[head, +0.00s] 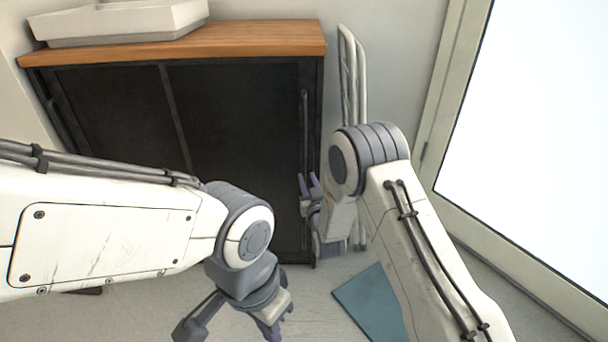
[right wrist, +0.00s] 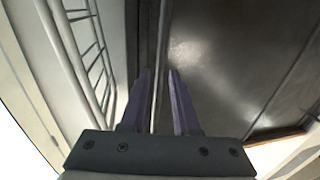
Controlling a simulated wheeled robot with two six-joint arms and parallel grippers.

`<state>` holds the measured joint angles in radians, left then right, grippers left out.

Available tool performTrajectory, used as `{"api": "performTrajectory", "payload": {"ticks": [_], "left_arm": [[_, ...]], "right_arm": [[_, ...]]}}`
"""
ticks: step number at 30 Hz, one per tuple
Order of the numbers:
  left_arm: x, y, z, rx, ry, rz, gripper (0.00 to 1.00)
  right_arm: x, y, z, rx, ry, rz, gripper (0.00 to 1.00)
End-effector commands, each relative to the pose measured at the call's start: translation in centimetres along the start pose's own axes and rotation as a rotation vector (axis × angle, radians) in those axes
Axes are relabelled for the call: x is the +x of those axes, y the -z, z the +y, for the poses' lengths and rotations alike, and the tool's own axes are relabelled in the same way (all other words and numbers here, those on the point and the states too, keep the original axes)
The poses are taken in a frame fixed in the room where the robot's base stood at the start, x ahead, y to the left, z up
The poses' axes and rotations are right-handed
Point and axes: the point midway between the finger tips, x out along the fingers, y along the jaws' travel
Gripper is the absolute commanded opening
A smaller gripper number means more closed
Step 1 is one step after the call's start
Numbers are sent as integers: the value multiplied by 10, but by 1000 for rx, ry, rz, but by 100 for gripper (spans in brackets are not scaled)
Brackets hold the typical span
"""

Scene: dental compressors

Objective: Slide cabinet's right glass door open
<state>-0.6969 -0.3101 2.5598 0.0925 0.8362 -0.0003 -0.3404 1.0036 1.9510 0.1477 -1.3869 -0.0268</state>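The cabinet (head: 295,38) has a wooden top and dark doors in a black frame. Its right glass door (head: 235,120) appears closed and also shows in the right wrist view (right wrist: 225,60). That door's upright bar handle (head: 304,115) is near the right edge. My right gripper (head: 307,181) is at the lower part of the handle. In the right wrist view its two purple fingers (right wrist: 160,72) are apart, with the handle (right wrist: 162,35) lined up between them; contact cannot be told. My left gripper (head: 232,328) hangs low before the cabinet, fingers spread and empty.
A white tray (head: 120,20) sits on the cabinet top. A pale rack (head: 350,75) stands against the wall just right of the cabinet, close to my right arm. A blue mat (head: 370,305) lies on the floor. A bright framed panel (head: 530,130) is at the right.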

Motion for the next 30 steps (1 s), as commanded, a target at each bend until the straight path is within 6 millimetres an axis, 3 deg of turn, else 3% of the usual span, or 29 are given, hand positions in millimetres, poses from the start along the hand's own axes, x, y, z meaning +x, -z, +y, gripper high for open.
{"api": "performTrajectory", "payload": {"ticks": [3,9,20,23,30], "left_arm": [[10,-1,-1,0,0,0,0],[16,-1,-1,0,0,0,0],[17,-1,-1,0,0,0,0],[17,-1,-1,0,0,0,0],[17,-1,-1,0,0,0,0]], "right_arm": [[23,-2,0,0,0,4,30],[46,-1,0,0,1,2,30],[53,0,0,-1,1,-1,30],[53,0,0,-1,1,-1,0],[52,0,-1,-1,1,-1,0]]}}
